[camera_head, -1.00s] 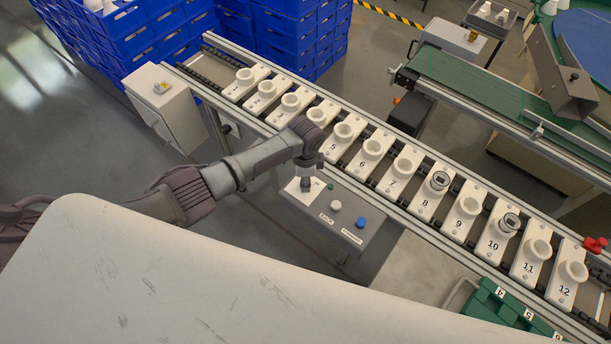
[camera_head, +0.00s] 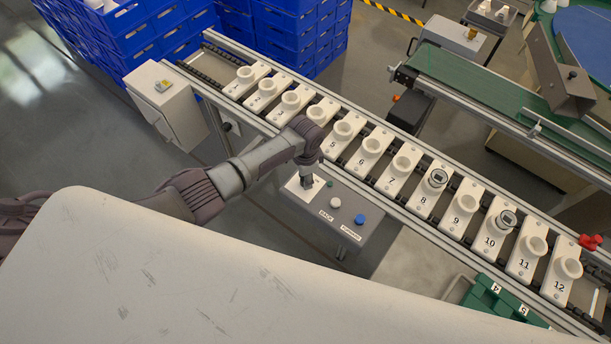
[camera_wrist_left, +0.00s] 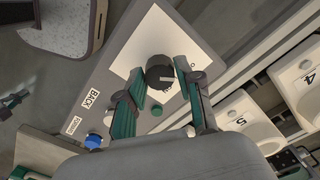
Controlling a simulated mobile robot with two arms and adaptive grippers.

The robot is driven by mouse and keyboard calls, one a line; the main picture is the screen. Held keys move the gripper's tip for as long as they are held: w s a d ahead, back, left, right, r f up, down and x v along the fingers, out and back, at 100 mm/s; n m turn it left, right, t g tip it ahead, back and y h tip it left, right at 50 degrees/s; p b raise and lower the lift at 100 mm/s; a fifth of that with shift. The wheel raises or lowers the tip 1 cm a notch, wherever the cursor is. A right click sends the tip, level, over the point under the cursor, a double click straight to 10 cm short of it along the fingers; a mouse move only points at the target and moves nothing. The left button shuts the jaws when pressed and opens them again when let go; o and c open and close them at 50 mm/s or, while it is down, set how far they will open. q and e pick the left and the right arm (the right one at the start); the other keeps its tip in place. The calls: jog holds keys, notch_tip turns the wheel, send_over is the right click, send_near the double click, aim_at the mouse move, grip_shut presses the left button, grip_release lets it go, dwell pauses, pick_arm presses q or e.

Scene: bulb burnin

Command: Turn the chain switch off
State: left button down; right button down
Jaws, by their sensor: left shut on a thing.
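The chain switch is a dark round knob (camera_wrist_left: 160,71) with a light pointer line on a white plate, which also shows in the head view (camera_head: 291,187). The plate is on a grey control panel (camera_head: 372,205). My left gripper (camera_wrist_left: 160,76) is shut on the knob, one finger on each side. In the head view my left gripper (camera_head: 306,183) comes down over the plate and hides the knob. In the left wrist view the pointer line points roughly right; small plate markings are partly hidden by a finger. My right gripper is not in view.
The panel also carries a white button (camera_head: 335,202) and a blue button (camera_head: 360,219) beside BACK and FORWARD labels. The chain conveyor (camera_head: 437,243) with numbered white sockets runs close behind the panel. A green crate (camera_head: 482,297) stands at lower right.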

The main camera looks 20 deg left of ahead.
pick_arm(q)
jog(key=c, duration=0.8)
grip_release()
jog(key=shift+o, duration=0.2)
jog(key=shift+r, duration=0.15)
notch_tip(320, 180, up, 12)
